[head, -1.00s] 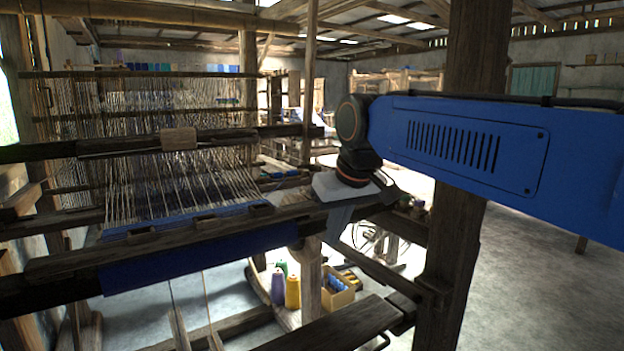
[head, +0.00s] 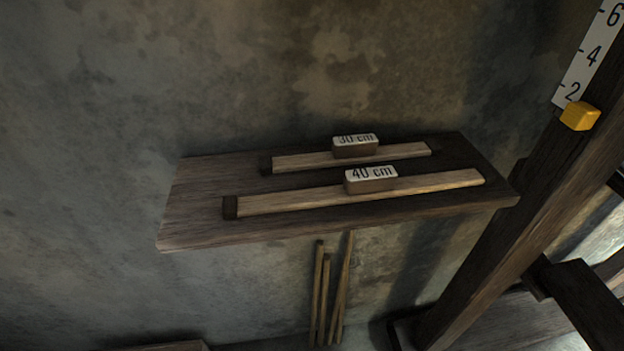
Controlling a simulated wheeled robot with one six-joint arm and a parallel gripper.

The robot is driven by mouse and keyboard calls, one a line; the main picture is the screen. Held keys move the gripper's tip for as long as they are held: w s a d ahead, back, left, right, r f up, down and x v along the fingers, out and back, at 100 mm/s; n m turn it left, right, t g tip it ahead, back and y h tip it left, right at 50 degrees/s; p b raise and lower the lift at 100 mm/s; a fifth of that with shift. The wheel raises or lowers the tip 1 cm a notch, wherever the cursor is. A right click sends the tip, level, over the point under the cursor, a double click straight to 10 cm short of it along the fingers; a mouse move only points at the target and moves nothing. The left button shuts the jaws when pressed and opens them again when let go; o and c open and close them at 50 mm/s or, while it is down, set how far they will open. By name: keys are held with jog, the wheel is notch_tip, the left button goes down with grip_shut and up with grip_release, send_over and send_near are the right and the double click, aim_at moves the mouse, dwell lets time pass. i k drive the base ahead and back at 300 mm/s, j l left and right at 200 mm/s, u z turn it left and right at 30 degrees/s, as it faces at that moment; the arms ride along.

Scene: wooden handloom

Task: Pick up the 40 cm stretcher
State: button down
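The 40 cm stretcher (head: 285,201) is a long, flat, pale wooden bar with a dark left end. It lies on a dark wooden wall shelf (head: 190,212), along the shelf's front side. A block labelled "40 cm" (head: 371,180) sits at its middle. A shorter bar, the 30 cm stretcher (head: 305,160), lies behind it, with a block labelled "30 cm" (head: 355,146). The two bars are apart and roughly parallel. My gripper is not in the head view now.
Thin wooden sticks (head: 325,295) lean against the wall below the shelf. A dark slanted post (head: 520,235) stands at the right, bearing a numbered scale (head: 588,62) and a yellow block (head: 580,116). The shelf's left end is bare.

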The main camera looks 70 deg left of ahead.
aim_at(372, 183)
jog(key=i+l+u, duration=0.1)
jog(key=u, duration=2.05)
